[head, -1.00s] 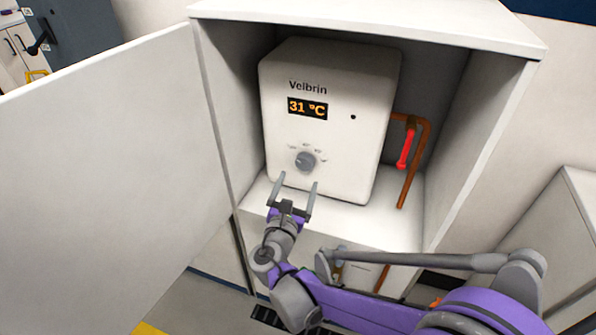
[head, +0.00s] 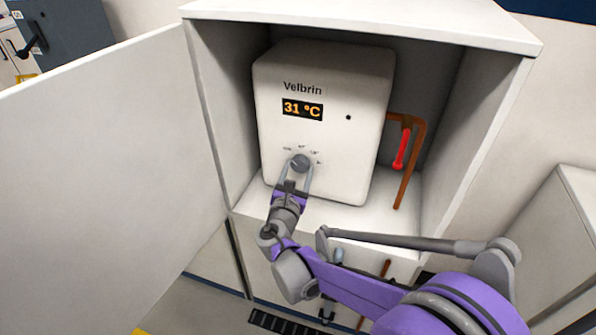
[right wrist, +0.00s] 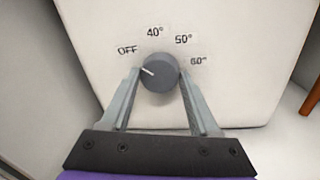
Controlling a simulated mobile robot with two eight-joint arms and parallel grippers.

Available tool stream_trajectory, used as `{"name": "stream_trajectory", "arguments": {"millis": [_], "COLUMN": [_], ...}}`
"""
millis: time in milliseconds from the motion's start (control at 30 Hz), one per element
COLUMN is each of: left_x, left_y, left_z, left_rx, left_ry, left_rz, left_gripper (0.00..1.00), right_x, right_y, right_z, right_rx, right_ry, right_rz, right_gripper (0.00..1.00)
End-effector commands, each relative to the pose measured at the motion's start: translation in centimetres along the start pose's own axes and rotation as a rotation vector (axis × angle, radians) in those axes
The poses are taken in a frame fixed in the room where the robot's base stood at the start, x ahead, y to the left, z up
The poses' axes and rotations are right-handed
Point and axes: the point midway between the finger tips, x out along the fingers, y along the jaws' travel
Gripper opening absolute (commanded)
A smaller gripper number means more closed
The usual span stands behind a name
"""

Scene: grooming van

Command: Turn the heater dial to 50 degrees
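The heater (head: 330,110) is a white box marked "Velbrin" inside an open cabinet. Its orange display (head: 302,109) reads 31 °C. The round grey dial (head: 299,163) is low on its front. In the right wrist view, the dial (right wrist: 159,75) has a white pointer aimed left, near OFF. The 40°, 50° (right wrist: 183,40) and 60° marks run round to the right. My right gripper (head: 299,170) is at the dial, with one open finger on each side of it. I cannot tell whether the fingers touch it. My left gripper is not in view.
The cabinet door (head: 110,170) stands open on the left. A copper pipe with a red lever (head: 402,149) is right of the heater. The cabinet side walls leave limited room around the heater. The cabinet floor (head: 360,213) in front of it is clear.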

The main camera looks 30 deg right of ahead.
Motion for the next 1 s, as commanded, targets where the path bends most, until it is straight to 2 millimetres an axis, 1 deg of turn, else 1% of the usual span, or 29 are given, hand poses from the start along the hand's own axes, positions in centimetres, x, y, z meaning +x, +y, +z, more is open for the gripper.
{"name": "stream_trajectory", "arguments": {"millis": [33,167,200,367,567,767,1000], "left_x": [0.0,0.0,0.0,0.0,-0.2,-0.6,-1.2], "left_y": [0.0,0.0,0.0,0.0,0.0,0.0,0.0], "left_z": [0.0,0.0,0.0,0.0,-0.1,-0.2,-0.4], "left_rx": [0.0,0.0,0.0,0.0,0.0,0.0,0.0], "left_ry": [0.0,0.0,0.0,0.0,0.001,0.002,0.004], "left_rz": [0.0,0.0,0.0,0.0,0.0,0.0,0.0], "left_gripper": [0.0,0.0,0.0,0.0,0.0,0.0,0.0], "right_x": [0.0,0.0,0.0,0.0,0.0,0.0,0.0], "right_y": [0.0,0.0,0.0,0.0,0.0,0.0,0.1], "right_z": [0.0,0.0,0.0,0.0,0.0,0.0,-0.1], "right_rx": [0.0,0.0,0.0,0.006,0.058,0.183,0.4], "right_ry": [0.0,0.0,0.0,-0.001,-0.007,-0.02,-0.043], "right_rz": [0.0,0.0,0.0,0.0,0.002,0.005,0.011], "right_gripper": [0.38,0.14,0.07,0.06,0.06,0.06,0.06]}}
